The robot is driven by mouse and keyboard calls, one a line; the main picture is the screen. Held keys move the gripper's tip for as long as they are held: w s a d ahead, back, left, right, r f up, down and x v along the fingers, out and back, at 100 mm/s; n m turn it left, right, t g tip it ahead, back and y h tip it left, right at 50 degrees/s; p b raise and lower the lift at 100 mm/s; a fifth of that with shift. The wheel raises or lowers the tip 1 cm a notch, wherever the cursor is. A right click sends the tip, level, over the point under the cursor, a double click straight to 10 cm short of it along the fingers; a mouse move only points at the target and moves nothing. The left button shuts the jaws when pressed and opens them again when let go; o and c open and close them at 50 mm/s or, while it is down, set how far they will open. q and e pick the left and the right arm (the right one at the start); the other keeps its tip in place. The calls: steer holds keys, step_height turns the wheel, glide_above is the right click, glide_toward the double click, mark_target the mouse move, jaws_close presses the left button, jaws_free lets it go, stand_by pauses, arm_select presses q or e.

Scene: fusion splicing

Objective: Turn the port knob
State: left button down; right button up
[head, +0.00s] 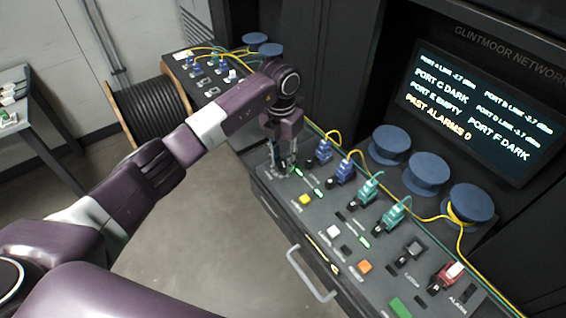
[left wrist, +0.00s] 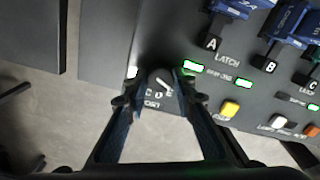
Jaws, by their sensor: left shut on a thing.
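The port knob (left wrist: 161,82) is a small dark round knob with a white pointer line, at the left end of the console panel in the left wrist view. Lettering shows around its front edge. My left gripper (left wrist: 153,101) has its two fingers on either side of the knob and is shut on it. In the head view my left gripper (head: 283,170) reaches down to the panel's near left end, and its fingers hide most of the knob there. My right gripper is not in view.
The console panel (head: 325,222) carries blue and green connectors, a yellow button (head: 305,200), a white button (head: 334,232) and an orange button (head: 364,267). Blue spools (head: 427,172) stand behind. A screen (head: 480,115) reads "PORT C DARK". A cable reel (head: 147,112) stands on the floor.

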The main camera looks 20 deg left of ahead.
arm_select(q)
steer(key=m+b, duration=0.6)
steer(key=shift+w+f, duration=0.1)
steer(key=shift+f, duration=0.05)
steer(key=m+b, duration=0.4)
steer(key=m, duration=0.1)
steer(key=m+b, duration=0.1)
steer(key=m, duration=0.2)
steer(key=shift+b, duration=0.35)
steer(key=shift+r+m+b, duration=0.2)
steer(key=shift+m+b, duration=0.15)
steer(key=shift+m, duration=0.55)
steer(key=c, duration=1.6)
jaws_free()
steer(key=shift+r, duration=0.1)
